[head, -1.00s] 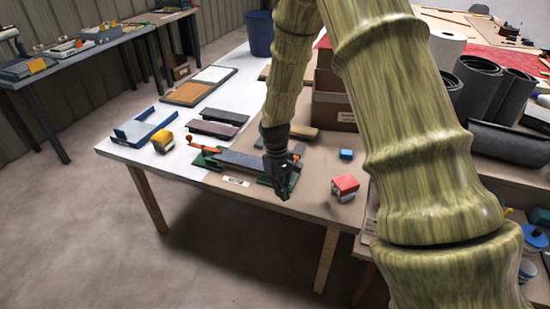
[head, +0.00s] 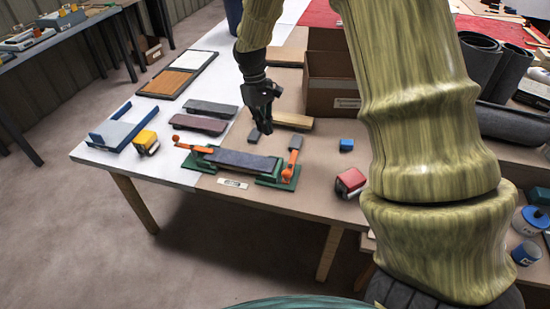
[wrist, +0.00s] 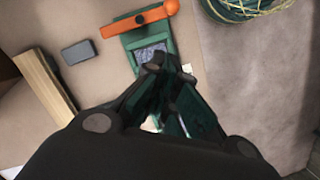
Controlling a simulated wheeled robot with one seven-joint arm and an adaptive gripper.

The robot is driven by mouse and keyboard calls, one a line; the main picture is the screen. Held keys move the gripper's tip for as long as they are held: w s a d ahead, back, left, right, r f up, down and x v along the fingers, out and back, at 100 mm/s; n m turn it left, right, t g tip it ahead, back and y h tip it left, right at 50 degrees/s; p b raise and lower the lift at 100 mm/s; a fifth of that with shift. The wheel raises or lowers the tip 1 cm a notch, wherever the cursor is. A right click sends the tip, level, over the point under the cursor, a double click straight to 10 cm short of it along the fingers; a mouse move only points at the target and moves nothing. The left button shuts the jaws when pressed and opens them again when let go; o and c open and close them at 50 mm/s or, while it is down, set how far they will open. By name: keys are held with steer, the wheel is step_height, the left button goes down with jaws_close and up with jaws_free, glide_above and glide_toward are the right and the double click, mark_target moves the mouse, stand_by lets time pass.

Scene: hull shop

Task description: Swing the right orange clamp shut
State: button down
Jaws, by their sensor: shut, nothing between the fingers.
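The right orange clamp (head: 293,158) sits on the right green base (head: 277,180) of a fixture. Its arm lies beside the right end of the dark grey board (head: 240,160), not across it. The left orange clamp (head: 196,148) reaches toward the board's left end. My gripper (head: 266,129) is shut and empty, pointing down behind the board and left of the right clamp in the head view. In the wrist view the right clamp (wrist: 135,21) lies beyond my fingertips (wrist: 160,68), with a clear gap. My fingers cover part of the fixture there.
A small grey block (head: 254,134) and a wooden strip (head: 291,121) lie behind the fixture, near my gripper. A cardboard box (head: 331,98) stands farther back. The table's front edge is close.

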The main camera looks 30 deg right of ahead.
steer(key=x, duration=0.3)
steer(key=p+x, duration=0.1)
steer(key=x, duration=0.3)
steer(key=p+x, duration=0.1)
steer(key=x, duration=0.2)
steer(key=shift+w+f, duration=0.2)
steer(key=shift+f, duration=0.1)
steer(key=s, duration=0.1)
steer(key=s+p, duration=0.1)
steer(key=s, duration=0.1)
steer(key=shift+s+d+f+p, duration=0.15)
steer(key=shift+s+f+p, duration=0.1)
steer(key=shift+f+p, duration=0.05)
steer(key=shift+s+f, duration=0.1)
